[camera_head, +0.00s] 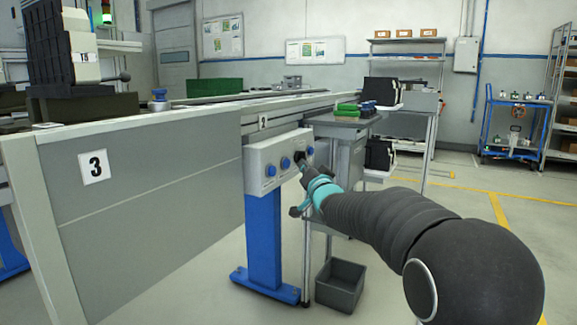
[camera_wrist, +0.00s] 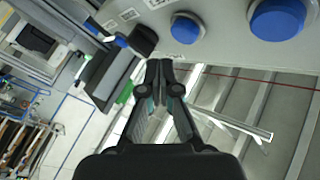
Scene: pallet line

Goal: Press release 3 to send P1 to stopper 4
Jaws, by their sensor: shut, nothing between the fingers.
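A pale grey button box (camera_head: 258,182) hangs on the side of the line and carries a row of blue buttons. One blue button (camera_head: 271,170) is at its left, one (camera_head: 285,163) in the middle and one (camera_head: 310,151) at the right. Their labels are too small to read, so I cannot tell which is release 3. My gripper (camera_head: 301,160) is shut and empty, its tips near the right part of the box. In the wrist view its closed fingertips (camera_wrist: 160,66) are below the box face, left of a blue button (camera_wrist: 186,28). Contact cannot be told. P1 cannot be identified.
A plate marked 3 (camera_head: 95,167) is on the near side panel (camera_head: 150,190). A black carrier (camera_head: 60,45) stands on the line at the left. A grey bin (camera_head: 340,284) is on the floor by the blue leg (camera_head: 264,240). Floor at the right is open.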

